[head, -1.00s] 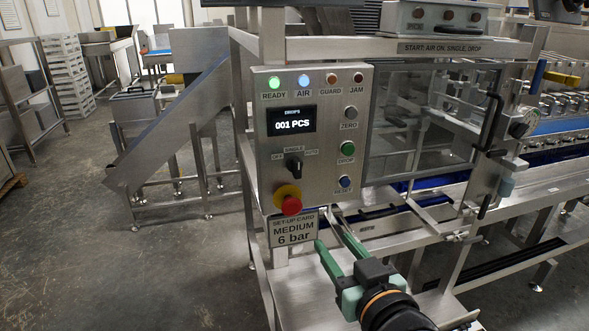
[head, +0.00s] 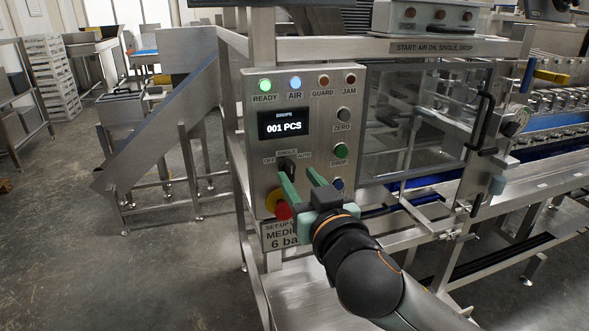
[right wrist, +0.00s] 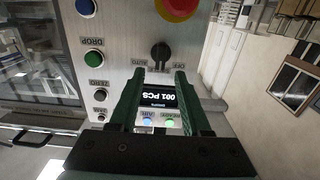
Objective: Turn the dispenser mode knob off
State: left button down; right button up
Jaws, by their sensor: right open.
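The mode knob (head: 287,166) is a black handle on the steel control panel, among the labels OFF, SINGLE and AUTO. Its handle looks upright, towards SINGLE. It also shows in the right wrist view (right wrist: 160,52), where the panel appears upside down. My right gripper (head: 297,174) has two green fingers, open and empty. In the head view its tips are just below and to the right of the knob, partly covering its lower part. In the right wrist view the gripper (right wrist: 158,73) has the knob just beyond its tips, apparently not touching. My left gripper is not in view.
The panel display (head: 283,124) reads 001 PCS; the READY and AIR lamps are lit. The red stop button (head: 282,210) is close below the knob, partly behind my gripper. The green DROP button (head: 341,150) and blue RESET button (head: 337,184) are to the right.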

aim_at(292, 168)
jog(key=shift+x, duration=1.55)
jog(key=shift+c, duration=0.4)
grip_shut()
